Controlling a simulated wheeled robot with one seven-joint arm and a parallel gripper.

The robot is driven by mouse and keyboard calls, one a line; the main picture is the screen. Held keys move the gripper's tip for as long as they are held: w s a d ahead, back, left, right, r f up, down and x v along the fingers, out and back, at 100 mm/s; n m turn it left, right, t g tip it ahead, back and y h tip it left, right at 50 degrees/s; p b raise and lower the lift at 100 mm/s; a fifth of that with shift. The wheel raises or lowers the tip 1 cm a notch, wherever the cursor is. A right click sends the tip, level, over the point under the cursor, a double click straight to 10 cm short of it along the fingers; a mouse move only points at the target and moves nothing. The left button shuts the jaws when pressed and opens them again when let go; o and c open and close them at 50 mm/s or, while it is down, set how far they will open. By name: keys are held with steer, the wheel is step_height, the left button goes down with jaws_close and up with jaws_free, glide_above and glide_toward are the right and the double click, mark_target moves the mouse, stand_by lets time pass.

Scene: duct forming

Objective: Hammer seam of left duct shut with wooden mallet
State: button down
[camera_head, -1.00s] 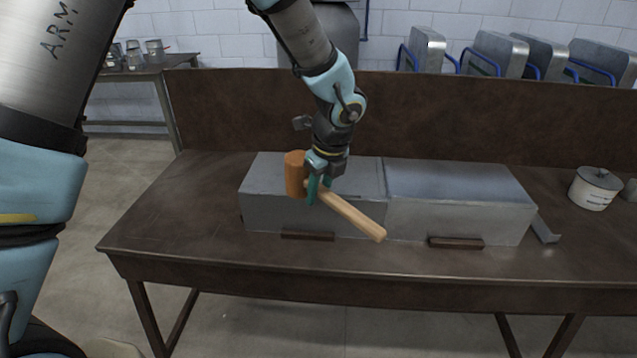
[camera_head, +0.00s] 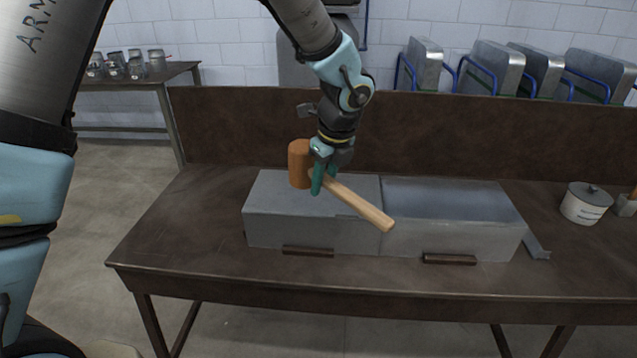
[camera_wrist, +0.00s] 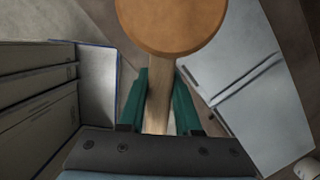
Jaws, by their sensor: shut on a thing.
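The wooden mallet has an orange-brown head (camera_head: 301,164) and a pale handle (camera_head: 358,207). My gripper (camera_head: 322,178) is shut on the handle close to the head. In the wrist view the mallet head (camera_wrist: 172,22) fills the top middle, with the handle between the green fingers of my gripper (camera_wrist: 160,100). The left duct (camera_head: 265,205), a grey metal box, lies on the bench under the mallet head. The mallet appears to be above its top, though the exact gap cannot be told. The right duct (camera_head: 455,205) lies against it. The left duct's seam is not clear.
The brown bench (camera_head: 180,240) has a raised back board (camera_head: 230,125). Dark bars (camera_head: 308,251) lie at the ducts' front. A white pot (camera_head: 585,204) and a small metal piece (camera_head: 537,247) stand or lie at right. The bench's left end is clear.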

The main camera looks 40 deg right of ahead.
steer(key=s+d, duration=0.7)
steer(key=d, duration=0.1)
steer(key=shift+s+f, duration=0.2)
steer(key=s+f+b+x, duration=0.1)
steer(key=s+b+x, duration=0.1)
steer(key=b+x, duration=0.55)
steer(key=w+p+v, duration=0.2)
steer(key=p+v, duration=0.5)
steer(key=v, duration=0.1)
steer(key=shift+r, duration=0.4)
